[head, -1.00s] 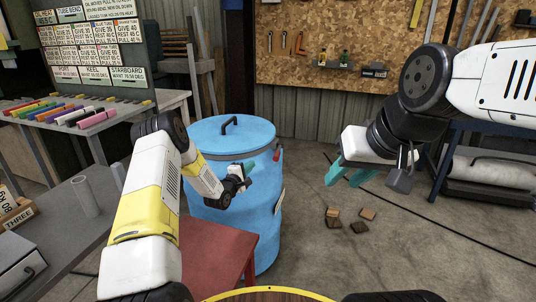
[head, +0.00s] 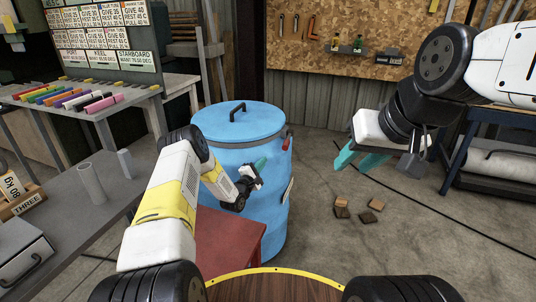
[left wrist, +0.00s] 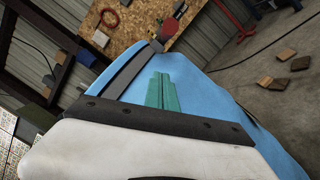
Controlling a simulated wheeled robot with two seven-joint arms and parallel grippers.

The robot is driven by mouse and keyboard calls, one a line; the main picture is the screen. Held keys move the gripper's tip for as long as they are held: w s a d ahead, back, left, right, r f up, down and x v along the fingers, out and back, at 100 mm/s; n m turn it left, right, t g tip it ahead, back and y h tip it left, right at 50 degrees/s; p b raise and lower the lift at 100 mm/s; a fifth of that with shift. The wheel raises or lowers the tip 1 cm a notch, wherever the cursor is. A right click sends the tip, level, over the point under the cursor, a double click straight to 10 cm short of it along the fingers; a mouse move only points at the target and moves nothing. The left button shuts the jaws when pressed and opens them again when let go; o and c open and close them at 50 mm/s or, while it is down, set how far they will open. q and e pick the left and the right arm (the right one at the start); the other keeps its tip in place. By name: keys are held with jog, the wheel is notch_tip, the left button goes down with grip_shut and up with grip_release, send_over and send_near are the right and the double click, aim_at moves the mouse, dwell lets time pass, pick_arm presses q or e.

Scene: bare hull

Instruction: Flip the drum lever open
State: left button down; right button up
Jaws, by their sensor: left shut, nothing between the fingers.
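The blue drum (head: 240,200) stands upright with a handled blue lid (head: 255,122) and a dark grey band below its rim. The lever (head: 287,143) has a red end and sits at the band's right side; its red end also shows beyond my fingers in the left wrist view (left wrist: 157,46). My left gripper (head: 262,163) is shut and empty, in front of the drum, lower and left of the lever, apart from it. Its teal fingers lie together in the left wrist view (left wrist: 162,90). My right gripper (head: 360,159) is open and empty, right of the drum.
A red table (head: 230,238) stands in front of the drum, below my left arm. Several small wooden blocks (head: 369,217) lie on the floor to the right. A pegboard (head: 400,45) hangs behind.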

aim_at(288, 140)
pick_arm(q)
jog(key=w+d+r, duration=0.2)
jog(key=w+d, duration=0.4)
jog(key=shift+w+d+r, duration=0.2)
jog(key=shift+d+r, duration=0.1)
dwell(0.3)
